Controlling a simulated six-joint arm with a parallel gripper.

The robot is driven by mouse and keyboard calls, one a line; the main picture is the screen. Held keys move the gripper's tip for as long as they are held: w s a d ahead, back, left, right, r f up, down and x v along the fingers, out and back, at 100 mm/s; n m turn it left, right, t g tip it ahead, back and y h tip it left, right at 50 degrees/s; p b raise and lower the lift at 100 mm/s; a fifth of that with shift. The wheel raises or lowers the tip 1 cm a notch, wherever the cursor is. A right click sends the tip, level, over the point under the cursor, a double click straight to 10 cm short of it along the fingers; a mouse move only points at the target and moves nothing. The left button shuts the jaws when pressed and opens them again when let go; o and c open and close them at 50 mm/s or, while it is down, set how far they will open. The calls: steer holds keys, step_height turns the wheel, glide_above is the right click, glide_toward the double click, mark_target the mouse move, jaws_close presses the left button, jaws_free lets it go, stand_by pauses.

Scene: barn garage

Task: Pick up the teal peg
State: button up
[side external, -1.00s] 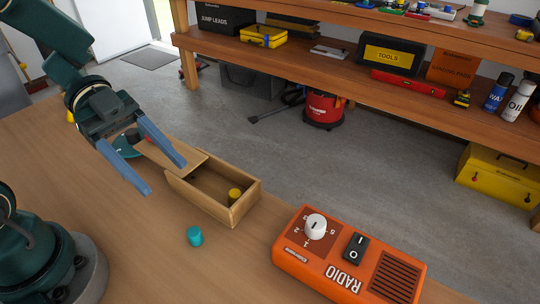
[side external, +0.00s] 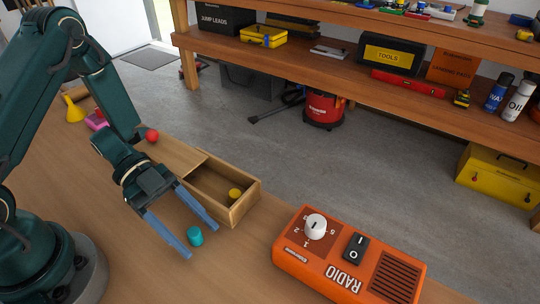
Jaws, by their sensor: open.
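The teal peg (side external: 195,236) is a short cylinder standing on the wooden table, in front of the wooden box. My gripper (side external: 202,241) is open, with its two blue fingers pointing down towards the right. In the picture the peg shows between the fingertips, close to them. I cannot tell whether either finger touches it or how high the fingers are above the table. Nothing is held.
A wooden box (side external: 244,207) with a part-open lid stands just behind the peg, with a yellow peg (side external: 235,194) inside. An orange radio (side external: 345,262) stands to the right.

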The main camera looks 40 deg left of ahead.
steer(key=shift+d+f, duration=0.15)
steer(key=shift+d, duration=0.1)
jaws_close()
